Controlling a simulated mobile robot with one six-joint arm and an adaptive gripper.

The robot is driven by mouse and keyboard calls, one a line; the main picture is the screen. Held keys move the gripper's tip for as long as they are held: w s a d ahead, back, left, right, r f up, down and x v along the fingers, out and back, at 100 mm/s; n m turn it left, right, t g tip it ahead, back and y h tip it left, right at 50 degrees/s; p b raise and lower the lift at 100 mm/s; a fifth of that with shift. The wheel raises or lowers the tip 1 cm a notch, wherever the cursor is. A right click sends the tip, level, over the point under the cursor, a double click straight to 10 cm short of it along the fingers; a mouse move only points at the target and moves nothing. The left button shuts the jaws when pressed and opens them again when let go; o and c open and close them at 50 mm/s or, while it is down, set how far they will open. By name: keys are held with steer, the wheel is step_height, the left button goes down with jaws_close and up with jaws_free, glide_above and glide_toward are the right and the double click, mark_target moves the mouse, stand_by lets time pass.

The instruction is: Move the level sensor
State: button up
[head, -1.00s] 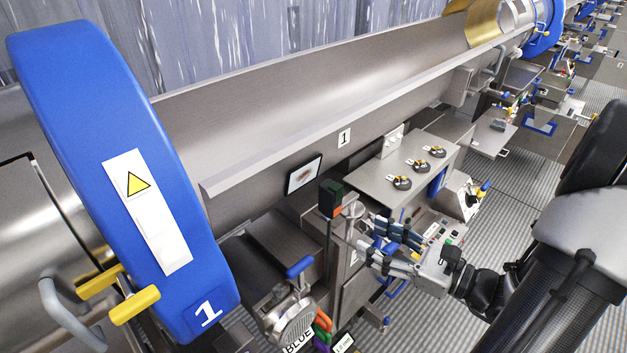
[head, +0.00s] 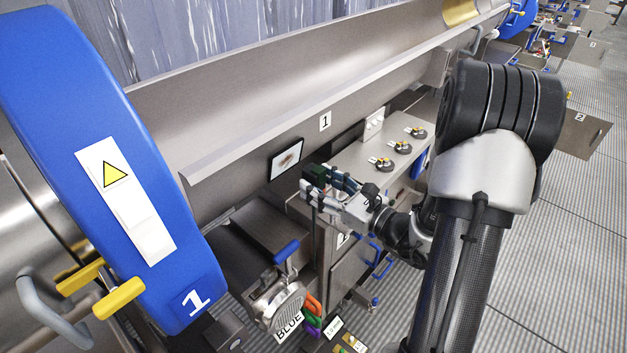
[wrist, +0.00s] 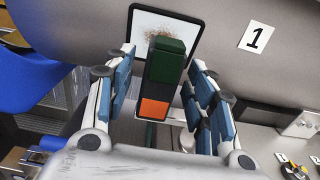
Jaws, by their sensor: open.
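The level sensor (wrist: 166,62) looks like a small upright block with a dark green top, a dark middle and an orange lower part. In the wrist view it stands between the two blue-padded fingers of my gripper (wrist: 166,98), with a gap on each side. My gripper is open around it. In the head view my gripper (head: 328,188) is at the green sensor (head: 315,174), near the post by the screen. The sensor's lower end is partly hidden by my gripper.
A tablet-like screen (head: 286,158) is on the drum side just behind. A steel cabinet (head: 418,148) with several round dark pieces stands to the right. The blue drum ring (head: 85,100) with yellow handles is at left. A lidded steel unit (head: 277,300) is in front.

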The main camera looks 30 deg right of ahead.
steer(key=shift+x, duration=1.15)
steer(key=shift+c, duration=0.4)
jaws_close()
